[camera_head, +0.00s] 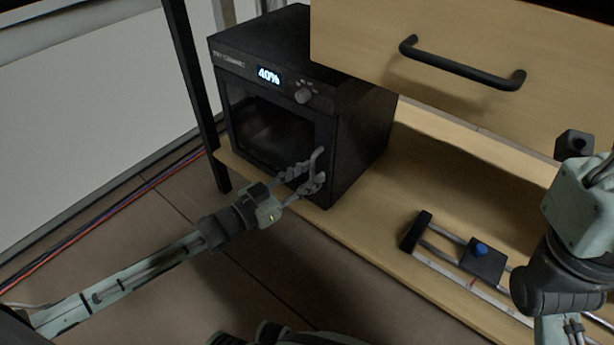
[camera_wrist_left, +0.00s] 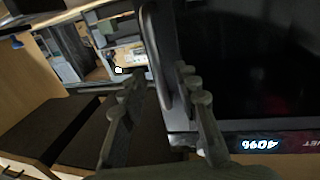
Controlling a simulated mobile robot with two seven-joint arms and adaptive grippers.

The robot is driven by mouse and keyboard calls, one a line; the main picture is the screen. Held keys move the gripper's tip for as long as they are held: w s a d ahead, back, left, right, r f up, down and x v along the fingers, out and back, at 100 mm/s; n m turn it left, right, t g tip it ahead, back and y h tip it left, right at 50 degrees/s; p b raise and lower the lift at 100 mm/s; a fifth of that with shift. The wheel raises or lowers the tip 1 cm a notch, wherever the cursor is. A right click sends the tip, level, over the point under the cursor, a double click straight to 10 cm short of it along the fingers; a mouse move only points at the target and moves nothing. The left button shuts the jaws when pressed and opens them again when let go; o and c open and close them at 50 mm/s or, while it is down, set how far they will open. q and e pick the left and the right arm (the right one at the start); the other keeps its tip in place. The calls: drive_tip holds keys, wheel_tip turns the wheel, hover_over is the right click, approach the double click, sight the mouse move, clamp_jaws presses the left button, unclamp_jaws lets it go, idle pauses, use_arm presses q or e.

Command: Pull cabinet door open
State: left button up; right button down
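The cabinet is a black box (camera_head: 355,125) with a lit display reading 40% and a knob on its front. Its dark-windowed door (camera_head: 265,130) looks shut; in the left wrist view the door (camera_wrist_left: 250,60) fills the right side. A vertical handle (camera_head: 319,160) stands at the door's right edge; it also shows in the left wrist view (camera_wrist_left: 164,60). My left gripper (camera_head: 305,180) is at the handle's lower part. In the left wrist view its fingers (camera_wrist_left: 160,100) are apart, on either side of the handle. Contact is unclear. My right gripper is out of view.
A wooden drawer (camera_head: 440,50) with a black bar handle (camera_head: 462,68) hangs above and to the right. A device with a blue knob (camera_head: 482,252) lies on the wooden shelf (camera_head: 375,215). A black table leg (camera_head: 196,100) stands left of the cabinet. Cables (camera_head: 110,217) run along the floor.

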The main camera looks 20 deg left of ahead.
use_arm(q)
clamp_jaws()
drive_tip(key=shift+s, duration=0.1)
idle(0.4)
